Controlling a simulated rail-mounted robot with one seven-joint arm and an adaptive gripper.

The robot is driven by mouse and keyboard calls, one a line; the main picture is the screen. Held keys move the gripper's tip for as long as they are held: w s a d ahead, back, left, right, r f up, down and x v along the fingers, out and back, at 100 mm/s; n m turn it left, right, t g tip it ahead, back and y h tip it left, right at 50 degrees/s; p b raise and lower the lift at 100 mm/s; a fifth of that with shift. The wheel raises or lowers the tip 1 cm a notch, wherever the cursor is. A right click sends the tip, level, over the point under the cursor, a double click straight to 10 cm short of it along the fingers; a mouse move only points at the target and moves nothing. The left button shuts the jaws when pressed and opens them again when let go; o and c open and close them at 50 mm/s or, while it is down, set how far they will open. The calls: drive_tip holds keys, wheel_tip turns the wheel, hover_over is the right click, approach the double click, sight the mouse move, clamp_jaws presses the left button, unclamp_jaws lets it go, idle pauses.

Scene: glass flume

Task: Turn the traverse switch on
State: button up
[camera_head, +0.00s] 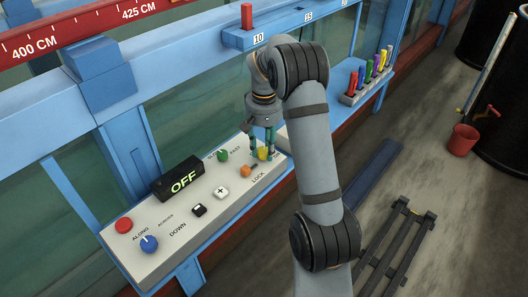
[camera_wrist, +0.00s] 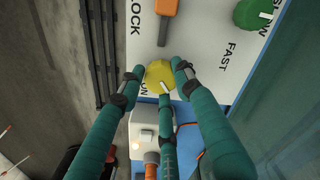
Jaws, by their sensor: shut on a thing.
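A sloped white control panel (camera_head: 205,212) carries a yellow knob (camera_head: 264,153) at its right end. The yellow knob (camera_wrist: 158,72) also shows in the wrist view, with a white pointer line on its lower right edge and a partly covered label, seemingly "ON", beside it. My gripper (camera_head: 263,146) comes down from above, its teal fingers shut around the knob. In the wrist view my gripper (camera_wrist: 157,82) has fingertips on either side of the knob and one below. A black display (camera_head: 178,179) on the panel reads "OFF" in green.
Near the knob are an orange lever (camera_head: 246,171) by "LOCK" and a green knob (camera_head: 222,155). Further left are white and black buttons, a blue knob (camera_head: 149,244) and a red button (camera_head: 123,225). A white box (camera_wrist: 143,122) with a small light stands beside the panel.

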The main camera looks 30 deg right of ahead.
drive_tip(key=m, duration=0.1)
drive_tip(key=m+b, duration=0.1)
drive_tip(key=m, duration=0.1)
drive_tip(key=shift+s+a+f+m, duration=0.15)
drive_tip(key=shift+s+f+m, duration=0.1)
drive_tip(key=shift+f+m, duration=0.05)
drive_tip(key=shift+a+r+m+b, duration=0.1)
drive_tip(key=shift+m+b, duration=0.75)
drive_tip(key=shift+m, duration=0.85)
drive_tip(key=o, duration=1.1)
drive_tip(key=shift+w+a+r, duration=0.1)
drive_tip(key=shift+r, duration=0.05)
drive_tip(key=shift+o, duration=0.3)
drive_tip(key=shift+w+r, duration=0.1)
drive_tip(key=shift+r, duration=0.05)
